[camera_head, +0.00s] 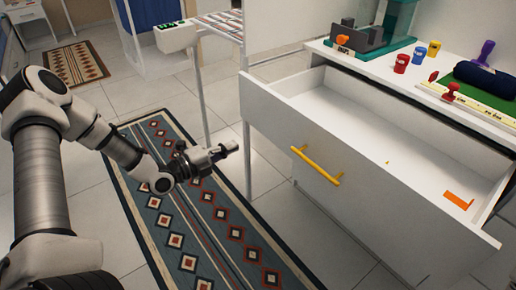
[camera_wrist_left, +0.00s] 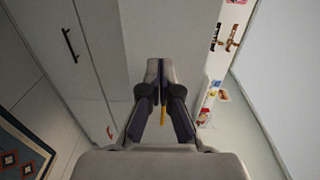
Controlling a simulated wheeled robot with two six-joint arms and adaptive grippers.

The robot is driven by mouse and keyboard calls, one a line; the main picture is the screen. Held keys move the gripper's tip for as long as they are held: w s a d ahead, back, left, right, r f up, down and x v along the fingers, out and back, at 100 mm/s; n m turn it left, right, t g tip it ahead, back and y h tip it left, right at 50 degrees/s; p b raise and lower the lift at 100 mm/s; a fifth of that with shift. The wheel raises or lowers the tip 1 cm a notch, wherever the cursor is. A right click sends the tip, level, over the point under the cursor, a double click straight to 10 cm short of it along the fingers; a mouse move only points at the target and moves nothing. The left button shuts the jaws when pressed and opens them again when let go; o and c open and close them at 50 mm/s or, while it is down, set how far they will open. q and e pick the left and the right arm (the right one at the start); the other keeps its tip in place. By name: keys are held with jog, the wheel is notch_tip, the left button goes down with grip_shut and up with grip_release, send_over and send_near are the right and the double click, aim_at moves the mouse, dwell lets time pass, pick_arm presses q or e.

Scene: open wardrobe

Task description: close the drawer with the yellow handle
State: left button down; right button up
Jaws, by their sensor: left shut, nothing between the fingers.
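The white drawer (camera_head: 375,205) stands pulled out from the white cabinet. Its yellow handle (camera_head: 316,165) is a slanted bar on the front panel. My left gripper (camera_head: 232,147) is shut and empty, over the patterned rug to the left of the drawer front and apart from the handle. In the left wrist view the closed fingers (camera_wrist_left: 160,72) point ahead, and a bit of yellow, probably the handle (camera_wrist_left: 163,116), shows between the finger linkages. My right gripper is in neither view.
The drawer holds an orange piece (camera_head: 457,200) and a tiny yellow one. The cabinet top (camera_head: 400,80) carries coloured cups, a stamp and a dark roll on a green mat. A thin-legged white stand (camera_head: 198,90) is behind my left gripper. The rug (camera_head: 190,225) is clear.

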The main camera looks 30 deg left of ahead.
pick_arm(q)
jog(key=b, duration=0.4)
send_near(275, 124)
jog(key=shift+t, duration=0.3)
jog(key=x, duration=0.6)
jog(key=shift+d+f, duration=0.15)
jog(key=shift+f, duration=0.2)
jog(key=shift+w+d+r, duration=0.1)
jog(key=shift+w+d, duration=0.05)
jog(key=shift+w, duration=0.4)
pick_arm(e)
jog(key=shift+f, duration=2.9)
pick_arm(q)
jog(key=shift+w, duration=0.1)
